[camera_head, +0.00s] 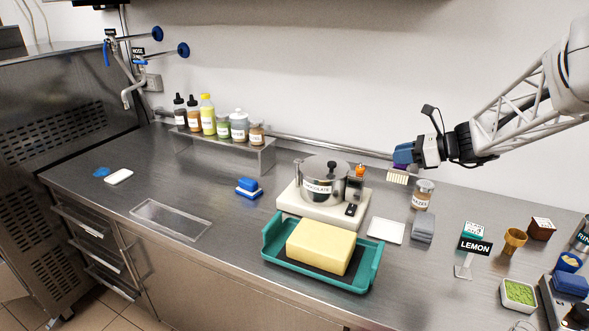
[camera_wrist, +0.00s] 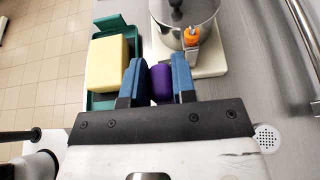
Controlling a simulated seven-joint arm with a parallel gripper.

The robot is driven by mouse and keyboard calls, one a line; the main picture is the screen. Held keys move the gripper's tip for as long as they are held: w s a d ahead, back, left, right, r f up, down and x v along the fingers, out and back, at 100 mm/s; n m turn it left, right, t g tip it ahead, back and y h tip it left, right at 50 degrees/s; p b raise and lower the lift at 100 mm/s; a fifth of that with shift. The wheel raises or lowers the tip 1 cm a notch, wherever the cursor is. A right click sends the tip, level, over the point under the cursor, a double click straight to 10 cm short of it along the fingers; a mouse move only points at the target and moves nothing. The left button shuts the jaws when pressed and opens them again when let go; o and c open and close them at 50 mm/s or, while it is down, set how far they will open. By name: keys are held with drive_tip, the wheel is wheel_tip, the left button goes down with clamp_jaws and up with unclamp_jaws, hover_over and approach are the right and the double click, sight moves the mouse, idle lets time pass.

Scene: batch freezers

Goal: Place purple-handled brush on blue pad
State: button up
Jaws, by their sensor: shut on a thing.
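My gripper (camera_head: 402,156) is above the counter at the right of centre in the head view. Its blue fingers are shut on the purple-handled brush (camera_head: 398,176), whose pale bristles point down. In the wrist view, the purple handle (camera_wrist: 161,84) sits between the two fingers of my gripper (camera_wrist: 158,76). The brush appears held above the counter, clear of it. A small blue item (camera_head: 102,172) lies at the far left.
A chocolate-labelled pot (camera_head: 320,186) stands on a white base left of my gripper. A labelled jar (camera_head: 422,195), grey stack (camera_head: 423,229) and white square (camera_head: 386,231) are below it. A teal tray (camera_head: 374,270) holds a yellow block (camera_head: 320,247). The lemon sign (camera_head: 474,246) stands right.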

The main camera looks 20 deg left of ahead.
drive_tip(key=shift+r, duration=0.55)
wheel_tip(320, 180, up, 4)
drive_tip(key=shift+f, duration=0.1)
drive_tip(key=s+a, duration=0.4)
drive_tip(key=a, duration=0.9)
drive_tip(key=s+a, duration=0.4)
drive_tip(key=a, duration=0.9)
drive_tip(key=s+a, duration=0.4)
drive_tip(key=a, duration=0.8)
wheel_tip(320, 180, down, 13)
drive_tip(key=shift+w+a, duration=0.2)
drive_tip(key=w+a+f, duration=0.1)
drive_tip(key=w+a, duration=1)
drive_tip(key=shift+f, duration=0.15)
